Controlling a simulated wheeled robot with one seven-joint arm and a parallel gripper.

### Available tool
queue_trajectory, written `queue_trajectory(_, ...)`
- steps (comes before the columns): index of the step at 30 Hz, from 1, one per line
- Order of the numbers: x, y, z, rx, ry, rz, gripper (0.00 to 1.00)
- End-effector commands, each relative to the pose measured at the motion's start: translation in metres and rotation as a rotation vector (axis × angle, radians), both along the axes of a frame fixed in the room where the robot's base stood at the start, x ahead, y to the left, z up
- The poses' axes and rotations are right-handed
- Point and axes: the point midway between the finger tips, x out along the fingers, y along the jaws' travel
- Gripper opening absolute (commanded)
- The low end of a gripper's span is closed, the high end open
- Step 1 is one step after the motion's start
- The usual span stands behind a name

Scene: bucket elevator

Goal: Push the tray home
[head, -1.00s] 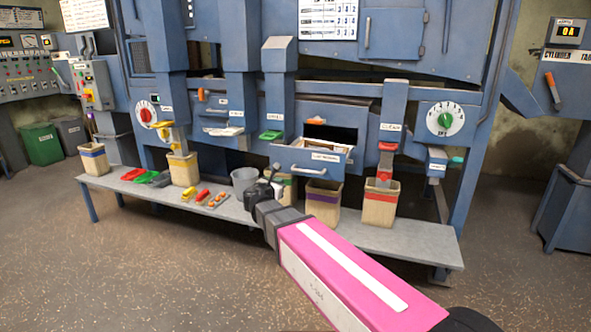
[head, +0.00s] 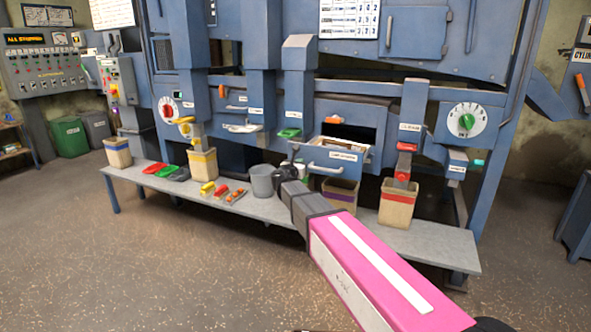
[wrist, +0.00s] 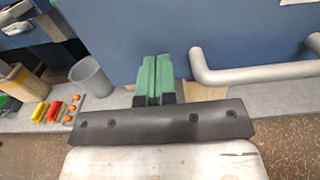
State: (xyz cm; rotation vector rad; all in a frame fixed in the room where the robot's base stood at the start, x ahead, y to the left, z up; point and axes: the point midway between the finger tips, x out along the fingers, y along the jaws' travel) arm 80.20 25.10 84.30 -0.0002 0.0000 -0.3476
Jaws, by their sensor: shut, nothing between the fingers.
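The tray (head: 345,155) is a blue drawer with a labelled front, sticking out of a dark opening in the machine. Its grey bar handle (head: 325,169) is on the front and also shows large at the right in the wrist view (wrist: 255,73). My gripper (wrist: 156,62) has green fingers pressed together with nothing between them. They point at the blue tray front (wrist: 140,25), left of the handle. I cannot tell whether they touch it. In the head view my wrist hides part of the space beside the tray's left end.
A grey bench (head: 420,245) runs below. On it stand a grey bucket (head: 262,180), a purple-banded bin (head: 341,194), a red-banded bin (head: 397,205) and small coloured parts. A green chute end (head: 289,133) is left of the tray. Open floor lies in front.

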Motion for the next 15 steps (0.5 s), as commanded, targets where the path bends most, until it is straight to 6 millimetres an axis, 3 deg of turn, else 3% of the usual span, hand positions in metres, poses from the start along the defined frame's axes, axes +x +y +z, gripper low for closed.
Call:
queue_trajectory(6, 0.018, -0.007, 0.000, 0.000, 0.000, -0.001, 0.00)
queue_trajectory(15, 0.019, -0.007, 0.000, 0.000, 0.000, 0.000, 0.00)
